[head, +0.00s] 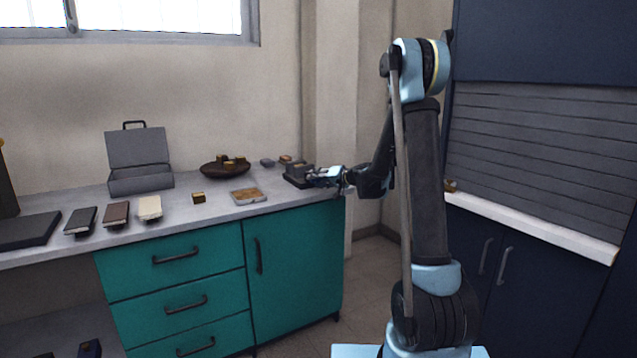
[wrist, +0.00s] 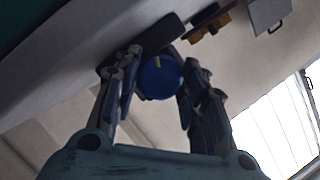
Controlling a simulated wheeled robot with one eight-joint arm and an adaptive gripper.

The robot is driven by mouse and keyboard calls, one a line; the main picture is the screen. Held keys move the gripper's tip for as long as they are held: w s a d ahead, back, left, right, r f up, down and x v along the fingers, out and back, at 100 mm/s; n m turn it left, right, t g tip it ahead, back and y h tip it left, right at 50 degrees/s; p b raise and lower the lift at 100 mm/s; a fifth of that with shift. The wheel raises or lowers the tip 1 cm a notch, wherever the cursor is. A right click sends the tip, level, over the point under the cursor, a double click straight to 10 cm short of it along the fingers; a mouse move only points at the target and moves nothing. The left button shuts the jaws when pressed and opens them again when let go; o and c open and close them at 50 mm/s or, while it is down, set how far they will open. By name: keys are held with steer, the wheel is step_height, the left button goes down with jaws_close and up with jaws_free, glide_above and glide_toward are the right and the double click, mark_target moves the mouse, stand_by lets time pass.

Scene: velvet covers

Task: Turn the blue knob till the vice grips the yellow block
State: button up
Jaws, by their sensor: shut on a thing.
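The blue knob (wrist: 160,82) shows in the wrist view between the two fingers of my gripper (wrist: 159,68), which is shut on it. A pale mark stands near the knob's upper edge. The dark vice (wrist: 160,34) is just behind the knob, mostly hidden. In the head view the vice (head: 297,171) sits at the right end of the counter, with my gripper (head: 325,178) at its right side. I cannot make out a yellow block in the vice jaws or whether the jaws touch one.
A dark cabinet (head: 490,240) stands at the right.

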steer(key=shift+w+d, duration=0.1)
steer(key=shift+d, duration=0.15)
steer(key=o, duration=1.1)
steer(key=shift+a, duration=0.1)
steer(key=v, duration=0.8)
steer(key=shift+f, duration=0.1)
